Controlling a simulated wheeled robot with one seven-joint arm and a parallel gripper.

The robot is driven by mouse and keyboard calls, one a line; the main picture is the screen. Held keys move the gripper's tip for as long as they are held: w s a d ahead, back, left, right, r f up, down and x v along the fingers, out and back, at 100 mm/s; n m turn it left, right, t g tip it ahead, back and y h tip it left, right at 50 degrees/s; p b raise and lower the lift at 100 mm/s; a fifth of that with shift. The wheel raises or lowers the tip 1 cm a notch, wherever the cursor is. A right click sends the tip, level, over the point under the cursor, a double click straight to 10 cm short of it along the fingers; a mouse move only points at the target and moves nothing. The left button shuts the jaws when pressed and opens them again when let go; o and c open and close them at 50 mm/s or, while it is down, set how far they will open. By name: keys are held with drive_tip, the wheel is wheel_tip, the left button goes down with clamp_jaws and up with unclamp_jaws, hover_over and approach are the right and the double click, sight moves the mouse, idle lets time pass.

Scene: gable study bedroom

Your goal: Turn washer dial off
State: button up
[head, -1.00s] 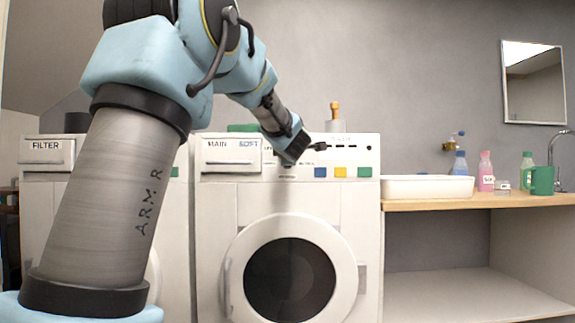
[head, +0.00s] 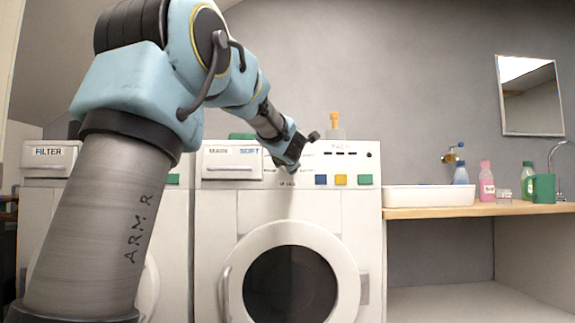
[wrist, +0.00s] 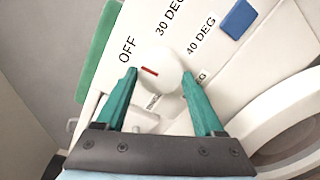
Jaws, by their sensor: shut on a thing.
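The washer dial (wrist: 158,76) is a round white knob with a short red mark, seen in the wrist view. Printed around it are OFF, 30 DEG, 40 DEG and a partly covered DEG label. The red mark runs from upper left to lower right, its left end on the OFF side. My gripper (wrist: 160,75) has its two green fingers on either side of the dial, shut on it. In the head view my gripper (head: 289,160) is at the front panel of the right-hand washer (head: 212,235) and hides the dial.
Blue, yellow and green buttons (head: 339,180) sit right of my gripper. The washer's round door (head: 236,262) is below. A second machine labelled FILTER (head: 50,153) stands left. A counter (head: 430,212) at right holds a white tray (head: 430,196), bottles and a green mug (head: 543,188).

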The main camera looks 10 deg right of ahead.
drive_tip(key=o, duration=1.4)
drive_tip(key=v, duration=1)
drive_tip(key=shift+s+a+p, duration=0.1)
drive_tip(key=shift+s+p, duration=0.2)
drive_tip(key=shift+s, duration=0.1)
